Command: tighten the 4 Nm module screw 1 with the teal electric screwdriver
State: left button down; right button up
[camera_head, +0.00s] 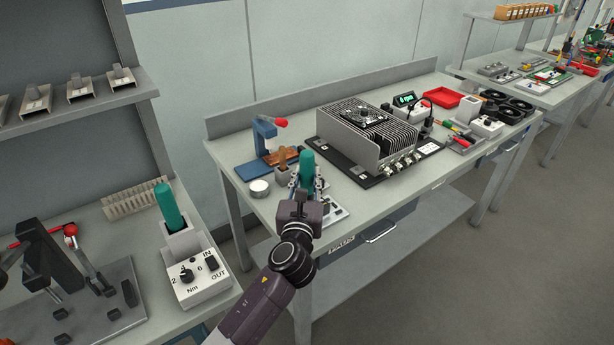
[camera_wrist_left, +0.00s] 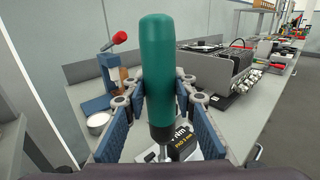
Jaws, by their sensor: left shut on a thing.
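My left gripper (camera_head: 304,186) is shut on a teal electric screwdriver (camera_head: 307,166) and holds it upright over the front left of the middle bench. In the left wrist view the screwdriver (camera_wrist_left: 158,75) stands between the two blue finger pads, with its black collar and silver bit (camera_wrist_left: 162,152) pointing down. Below it is a small light grey unit with a black label (camera_wrist_left: 184,146); it also shows in the head view (camera_head: 338,209). Whether the bit touches anything, I cannot tell. No module screw can be made out. My right gripper is not in view.
A finned grey housing (camera_head: 366,137) on a black base stands mid-bench. A blue press with a red knob (camera_head: 266,137) and a round white tin (camera_head: 259,188) are left of the gripper. Another teal-handled tool (camera_head: 167,206) stands in a dial-fronted holder (camera_head: 197,279) on the left bench.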

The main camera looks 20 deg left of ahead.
aim_at(306, 162)
pick_arm(q)
jog(key=shift+f+p, duration=0.3)
jog(key=shift+p, duration=0.05)
dwell(0.9)
jog(key=shift+r, duration=0.1)
notch_tip(306, 162, up, 6)
jog(key=p, duration=0.7)
jog(key=shift+r, duration=0.15)
